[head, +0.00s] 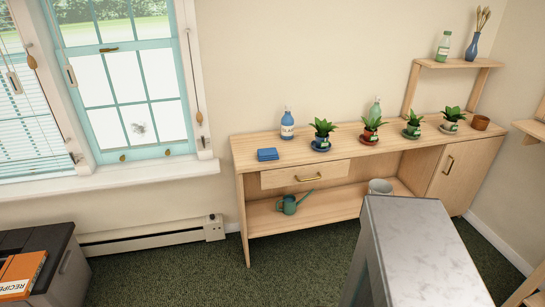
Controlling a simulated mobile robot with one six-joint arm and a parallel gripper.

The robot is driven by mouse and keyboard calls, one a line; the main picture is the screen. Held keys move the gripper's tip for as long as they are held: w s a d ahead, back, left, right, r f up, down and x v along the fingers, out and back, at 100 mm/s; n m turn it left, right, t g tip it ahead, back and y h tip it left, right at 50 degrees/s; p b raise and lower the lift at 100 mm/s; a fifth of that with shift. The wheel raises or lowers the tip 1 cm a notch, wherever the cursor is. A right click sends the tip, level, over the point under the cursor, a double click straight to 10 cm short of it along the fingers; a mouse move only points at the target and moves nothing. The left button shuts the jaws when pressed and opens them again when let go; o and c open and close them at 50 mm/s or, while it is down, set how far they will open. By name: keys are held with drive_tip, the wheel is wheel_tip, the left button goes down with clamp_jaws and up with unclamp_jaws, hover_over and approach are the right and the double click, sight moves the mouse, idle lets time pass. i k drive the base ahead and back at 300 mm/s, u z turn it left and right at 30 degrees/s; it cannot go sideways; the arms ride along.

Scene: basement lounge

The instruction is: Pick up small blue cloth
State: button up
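The small blue cloth (267,154) lies folded flat on the top of a light wooden console (247,148), near its left end. A blue-and-white bottle (287,125) stands just behind it to the right, apart from it. Nothing covers the cloth. My gripper is not in view.
Several potted plants, one being a plant in a blue pot (322,133), stand along the console. A green watering can (289,205) sits on its lower shelf. A marble-topped stand (425,245) blocks the right foreground. Green carpet (190,275) is clear in front of the console's left part.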

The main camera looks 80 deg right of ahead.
sight(271, 153)
drive_tip(key=z, duration=0.45)
drive_tip(key=i, duration=0.65)
drive_tip(key=z, duration=0.9)
drive_tip(key=i, duration=0.7)
drive_tip(key=z, duration=0.35)
